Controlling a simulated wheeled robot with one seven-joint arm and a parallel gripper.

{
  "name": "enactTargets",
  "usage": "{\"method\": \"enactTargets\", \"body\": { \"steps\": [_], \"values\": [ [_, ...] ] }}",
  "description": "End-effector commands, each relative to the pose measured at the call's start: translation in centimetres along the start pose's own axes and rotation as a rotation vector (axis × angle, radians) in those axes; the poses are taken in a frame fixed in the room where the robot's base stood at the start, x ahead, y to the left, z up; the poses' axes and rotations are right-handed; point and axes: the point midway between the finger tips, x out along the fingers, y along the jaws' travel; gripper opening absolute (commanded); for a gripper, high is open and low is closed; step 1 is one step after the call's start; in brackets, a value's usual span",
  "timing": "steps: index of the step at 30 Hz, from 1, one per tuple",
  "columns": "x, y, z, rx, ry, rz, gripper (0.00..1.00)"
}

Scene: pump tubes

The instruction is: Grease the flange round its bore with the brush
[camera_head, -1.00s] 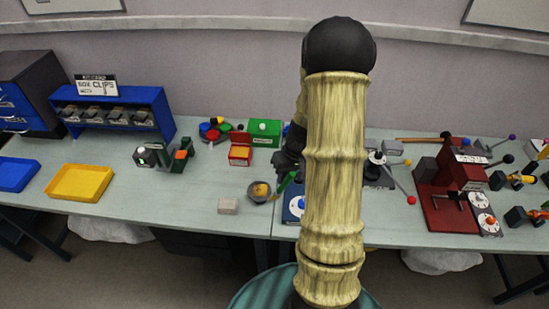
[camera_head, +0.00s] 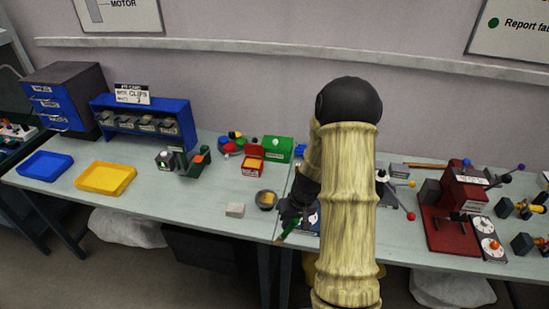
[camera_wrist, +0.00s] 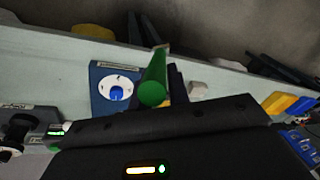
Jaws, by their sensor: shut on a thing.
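My gripper (camera_head: 292,214) is shut on the green-handled brush (camera_head: 289,229), which also shows in the wrist view (camera_wrist: 153,84). It holds the brush near the table's front edge, right of the grease bowl (camera_head: 266,199) with its yellow-orange contents. The brush's tip is hard to make out in either view. A blue block with a white round flange (camera_wrist: 117,87) and a blue centre lies left of the brush in the wrist view. In the head view my arm and gripper largely hide this block. I cannot tell whether the brush touches it.
A pale block (camera_head: 235,210) sits left of the bowl. A red box (camera_head: 252,165) and green box (camera_head: 279,149) stand behind. A yellow tray (camera_head: 106,179) lies farther left. A red press (camera_head: 450,205) stands at right. The table left of the pale block is clear.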

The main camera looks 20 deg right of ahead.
Motion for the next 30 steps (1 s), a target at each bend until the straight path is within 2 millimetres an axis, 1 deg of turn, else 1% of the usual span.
{"method": "enactTargets", "body": {
  "steps": [1, 8, 11, 14, 18, 21, 24, 30],
  "values": [
    [1.1, -0.4, -0.1, -0.005, -0.003, -0.003, 0.00],
    [5.1, -2.4, -0.4, -0.022, -0.004, -0.007, 0.00],
    [7.1, -3.4, -0.4, -0.032, -0.007, -0.009, 0.00],
    [9.6, -4.7, -0.3, -0.041, -0.011, -0.009, 0.00],
    [13.8, -6.8, 0.1, -0.056, -0.019, -0.009, 0.00],
    [16.0, -8.0, 0.5, -0.062, -0.022, -0.005, 0.00],
    [16.8, -8.6, 0.6, -0.064, -0.023, -0.003, 0.00],
    [16.7, -8.6, 0.6, -0.063, -0.022, -0.001, 0.00]
  ]
}}
